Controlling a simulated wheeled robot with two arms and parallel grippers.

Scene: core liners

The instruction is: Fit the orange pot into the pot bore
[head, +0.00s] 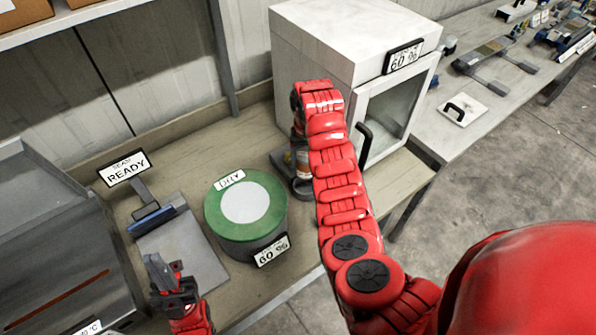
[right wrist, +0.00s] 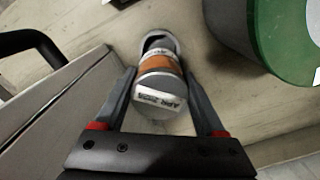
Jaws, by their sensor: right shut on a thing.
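The orange pot (right wrist: 157,64) shows in the right wrist view as a pale grey cylinder with an orange band and a dated white label. My right gripper (right wrist: 160,78) has one finger on each side of it and is shut on it. In the head view this right gripper (head: 301,178) points down over the bench beside the white cabinet, mostly covered by my arm. A grey rim with a dark opening shows beyond the orange band; I cannot tell whether it is the pot bore. My left gripper (head: 172,279) is low at the left; its finger gap is unclear.
A green-topped drum (head: 270,192) with a white centre stands left of my right gripper. The white cabinet (head: 330,45) with a black handle (head: 364,143) is close on the right. A READY sign (head: 126,170) and a grey plate (head: 185,250) are at left.

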